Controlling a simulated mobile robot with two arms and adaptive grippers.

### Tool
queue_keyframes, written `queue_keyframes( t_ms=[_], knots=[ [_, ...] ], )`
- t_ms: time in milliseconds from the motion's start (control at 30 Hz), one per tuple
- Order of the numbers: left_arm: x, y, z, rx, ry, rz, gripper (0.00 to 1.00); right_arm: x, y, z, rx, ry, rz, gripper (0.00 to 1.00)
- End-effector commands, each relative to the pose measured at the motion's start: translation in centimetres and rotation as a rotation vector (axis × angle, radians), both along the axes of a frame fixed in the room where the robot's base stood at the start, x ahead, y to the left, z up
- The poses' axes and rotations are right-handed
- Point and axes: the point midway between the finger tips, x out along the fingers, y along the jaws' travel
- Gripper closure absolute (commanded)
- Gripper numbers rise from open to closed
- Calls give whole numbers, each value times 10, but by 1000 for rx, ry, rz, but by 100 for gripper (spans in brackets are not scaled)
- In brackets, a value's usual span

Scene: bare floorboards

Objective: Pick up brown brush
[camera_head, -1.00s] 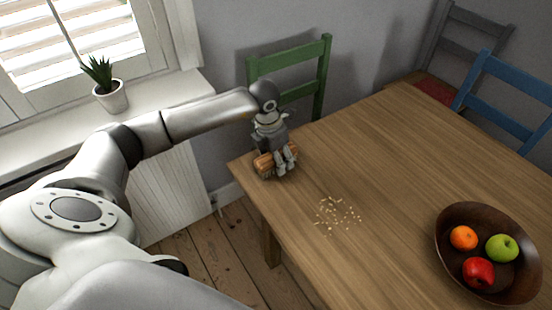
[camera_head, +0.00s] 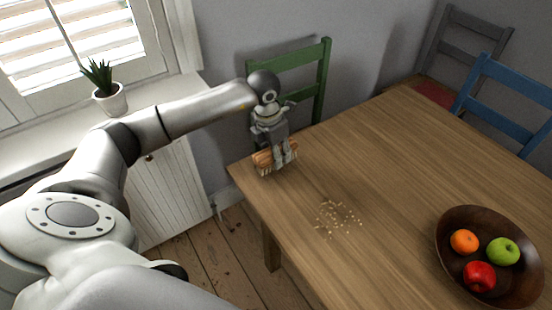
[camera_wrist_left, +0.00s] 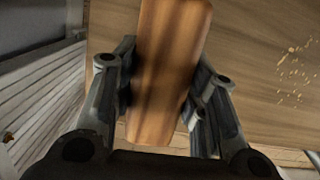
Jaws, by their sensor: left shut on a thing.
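The brown brush (camera_head: 263,160) is at the near left corner of the wooden table, with its wooden back up and pale bristles below. My left gripper (camera_head: 281,157) is shut on it from above. In the left wrist view the brush's wooden back (camera_wrist_left: 168,70) lies between the two fingers of the left gripper (camera_wrist_left: 162,88). I cannot tell whether the bristles still touch the table. My right gripper is not in view.
Pale crumbs (camera_head: 338,217) lie scattered on the wooden table (camera_head: 390,160). A dark bowl (camera_head: 447,255) of fruit stands at the right. A green chair (camera_head: 322,75) and a blue chair (camera_head: 510,95) stand behind the table. A potted plant (camera_head: 110,98) is on the windowsill.

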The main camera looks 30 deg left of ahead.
Motion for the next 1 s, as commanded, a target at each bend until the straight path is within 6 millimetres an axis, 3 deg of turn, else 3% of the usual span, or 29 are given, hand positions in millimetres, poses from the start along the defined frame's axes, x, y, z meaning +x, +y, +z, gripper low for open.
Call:
queue_keyframes(
  t_ms=[267, 600, 1000],
  knots=[
    [-36, -36, 60, 0, -6, -7, 86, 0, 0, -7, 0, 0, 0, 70],
    [-85, -85, 89, 0, -3, -5, 86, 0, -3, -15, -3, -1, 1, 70],
    [-100, -98, 98, 0, 1, 1, 86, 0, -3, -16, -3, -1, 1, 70]
  ],
)
